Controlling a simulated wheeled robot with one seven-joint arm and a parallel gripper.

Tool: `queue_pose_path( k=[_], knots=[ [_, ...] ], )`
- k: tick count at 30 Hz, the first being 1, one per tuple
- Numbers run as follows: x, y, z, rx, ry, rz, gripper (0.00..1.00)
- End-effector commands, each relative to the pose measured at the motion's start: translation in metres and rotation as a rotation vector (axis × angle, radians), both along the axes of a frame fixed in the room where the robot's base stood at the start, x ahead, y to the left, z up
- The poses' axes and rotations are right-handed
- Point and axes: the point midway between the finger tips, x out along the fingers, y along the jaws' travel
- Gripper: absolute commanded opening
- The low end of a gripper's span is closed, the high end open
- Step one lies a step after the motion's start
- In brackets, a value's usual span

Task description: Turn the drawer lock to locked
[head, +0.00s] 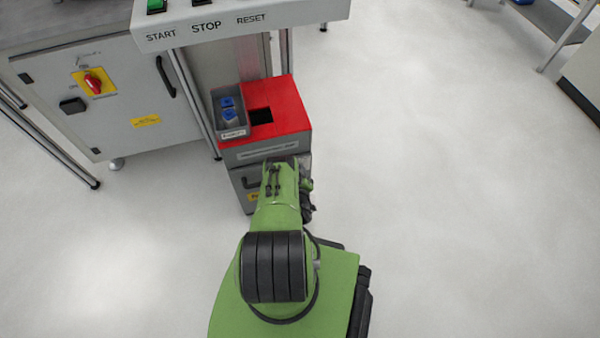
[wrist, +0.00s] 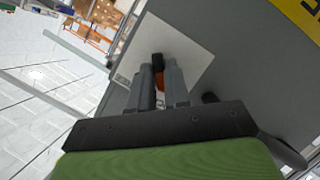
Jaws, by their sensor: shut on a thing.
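The drawer lock (wrist: 157,60) shows in the wrist view as a small black and orange piece in front of a light plate (wrist: 195,50) on a grey panel. My gripper (wrist: 157,74) has its two fingers on either side of the lock and is shut on it. The fingers hide much of the lock, so I cannot tell its turn position. In the head view, the grey drawer cabinet (head: 242,182) with a red top (head: 290,100) stands ahead of my green arm. The arm hides the gripper and the lock there.
A grey bin with blue items (head: 229,112) sits on the cabinet's red top beside a dark square opening. A panel with START, STOP and RESET labels (head: 240,16) overhangs behind. A grey machine cabinet with a red switch (head: 92,83) stands left.

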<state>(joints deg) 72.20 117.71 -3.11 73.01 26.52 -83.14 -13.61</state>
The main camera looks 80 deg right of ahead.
Motion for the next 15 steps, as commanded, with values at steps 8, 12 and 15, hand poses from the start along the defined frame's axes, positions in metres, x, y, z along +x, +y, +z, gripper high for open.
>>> queue_pose_path(
  k=[8,12,15],
  knots=[
    [0.0010,-0.0004,0.0003,-0.038,0.058,0.001,0.00],
    [0.0013,-0.0004,0.0004,-0.043,0.065,0.002,0.00],
    [0.0014,-0.0004,0.0004,-0.043,0.066,0.002,0.00]
  ],
)
